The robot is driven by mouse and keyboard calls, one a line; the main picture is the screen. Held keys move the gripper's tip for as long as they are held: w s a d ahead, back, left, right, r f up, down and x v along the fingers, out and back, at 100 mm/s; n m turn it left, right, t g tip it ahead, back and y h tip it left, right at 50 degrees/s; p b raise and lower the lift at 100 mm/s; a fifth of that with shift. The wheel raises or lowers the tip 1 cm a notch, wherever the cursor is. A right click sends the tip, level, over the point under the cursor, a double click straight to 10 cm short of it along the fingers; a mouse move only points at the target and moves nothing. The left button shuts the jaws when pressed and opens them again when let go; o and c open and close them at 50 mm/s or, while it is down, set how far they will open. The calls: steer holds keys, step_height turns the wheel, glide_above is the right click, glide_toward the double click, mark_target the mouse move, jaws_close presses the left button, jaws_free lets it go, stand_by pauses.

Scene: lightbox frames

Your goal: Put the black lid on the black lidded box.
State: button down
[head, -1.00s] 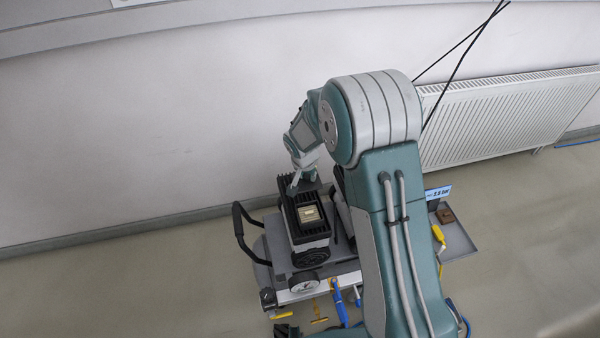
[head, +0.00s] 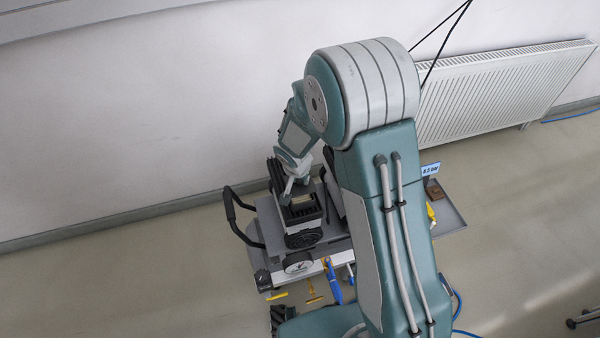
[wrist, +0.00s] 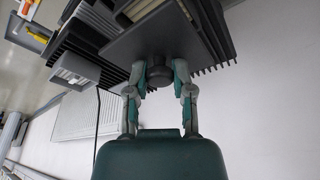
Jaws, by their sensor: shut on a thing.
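My gripper (wrist: 157,80) is shut on the round knob of the black lid (wrist: 150,38), a flat dark square plate, in the wrist view. The lid looks tilted in that view and covers part of what lies beyond it. The black lidded box (head: 304,216) stands on the cart in the head view, open at the top, with a pale inside partly showing. In the head view my gripper (head: 289,188) is over the far part of the box. The lid is hard to make out there, and I cannot tell whether it touches the box.
Black finned housing (wrist: 212,38) lies close around the lid in the wrist view. The grey cart has a black handle (head: 232,215) on its left and a round gauge (head: 298,267) in front. A white radiator (head: 500,95) is on the wall. My arm hides the cart's right middle.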

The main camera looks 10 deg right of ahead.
mark_target(300, 185)
steer(key=shift+f, duration=2)
stand_by(0.8)
steer(key=shift+c, duration=2)
jaws_free()
steer(key=o, duration=0.4)
steer(key=shift+r, duration=3.45)
